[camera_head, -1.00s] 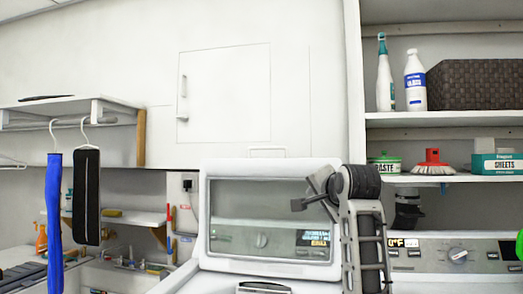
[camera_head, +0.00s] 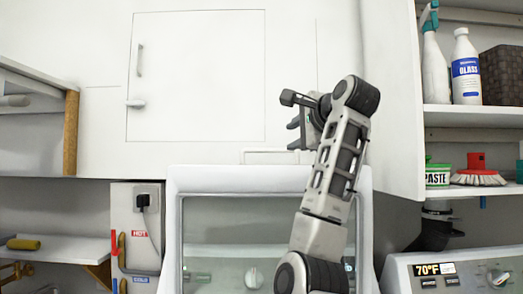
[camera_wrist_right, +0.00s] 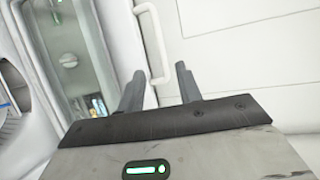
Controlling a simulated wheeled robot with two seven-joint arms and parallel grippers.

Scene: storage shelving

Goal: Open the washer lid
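The washer lid (camera_head: 178,225) is a white frame around a glass pane. It stands raised and upright, with a knob and panel visible through the glass. A thin white handle (camera_head: 270,151) rises from its top edge. The lid frame also shows in the right wrist view (camera_wrist_right: 100,38), with the handle (camera_wrist_right: 153,50) ahead of the fingers. My right gripper (camera_head: 293,135) is at the right end of the handle, just above the lid. Its two fingers are apart and empty in the right wrist view (camera_wrist_right: 161,88). My right forearm hides part of the lid. My left gripper is out of view.
A white wall cabinet door (camera_head: 195,75) is behind the gripper. Shelves with a white bottle (camera_head: 466,68) and a red brush (camera_head: 478,172) stand at the right, above a second control panel (camera_head: 450,270). A small shelf (camera_head: 60,248) and outlet (camera_head: 147,198) are at the left.

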